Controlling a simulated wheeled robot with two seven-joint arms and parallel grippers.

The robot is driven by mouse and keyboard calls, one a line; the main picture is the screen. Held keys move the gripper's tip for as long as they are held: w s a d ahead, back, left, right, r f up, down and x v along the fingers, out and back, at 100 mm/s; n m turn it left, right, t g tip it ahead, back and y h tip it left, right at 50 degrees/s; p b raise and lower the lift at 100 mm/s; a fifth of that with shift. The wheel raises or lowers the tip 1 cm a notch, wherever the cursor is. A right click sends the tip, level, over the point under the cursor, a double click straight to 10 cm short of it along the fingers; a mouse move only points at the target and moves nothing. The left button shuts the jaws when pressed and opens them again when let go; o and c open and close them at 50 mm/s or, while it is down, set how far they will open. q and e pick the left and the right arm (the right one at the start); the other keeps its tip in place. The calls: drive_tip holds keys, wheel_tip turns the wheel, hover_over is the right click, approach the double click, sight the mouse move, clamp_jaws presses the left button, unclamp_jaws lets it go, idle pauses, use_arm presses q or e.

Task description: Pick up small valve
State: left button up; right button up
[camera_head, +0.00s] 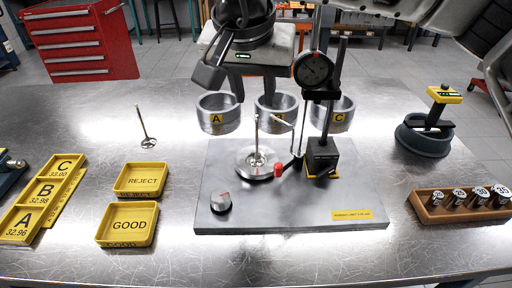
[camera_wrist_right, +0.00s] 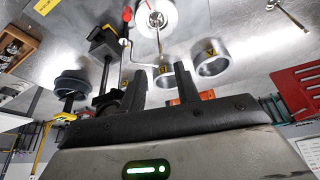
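A thin-stemmed valve (camera_head: 147,135) stands head-down on the bare table, left of the inspection plate. It also shows at the top right of the right wrist view (camera_wrist_right: 287,13). Another valve (camera_head: 257,140) stands upright on the round seat of the plate; its stem shows in the right wrist view (camera_wrist_right: 158,36). I cannot tell which is smaller. My right gripper (camera_head: 254,90) is above and behind the plate, near the rings. In the right wrist view its fingers (camera_wrist_right: 161,82) are apart with nothing between them. My left gripper is not in view.
A dial gauge (camera_head: 313,69) on a stand rises beside the seat. Rings (camera_head: 219,114) marked A, B and C stand behind it. Yellow REJECT (camera_head: 141,179) and GOOD (camera_head: 127,224) trays lie left. A wooden block (camera_head: 460,208) holds several cylinders at right. Table around the left valve is clear.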

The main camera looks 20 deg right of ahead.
sight(257, 121)
drive_tip(key=p+x, duration=0.1)
drive_tip(key=x, duration=1)
drive_tip(key=shift+s+a+f+p, duration=0.1)
drive_tip(key=shift+a+f+p, duration=0.05)
drive_tip(key=shift+p, duration=0.15)
drive_tip(key=shift+c, duration=0.3)
clamp_jaws()
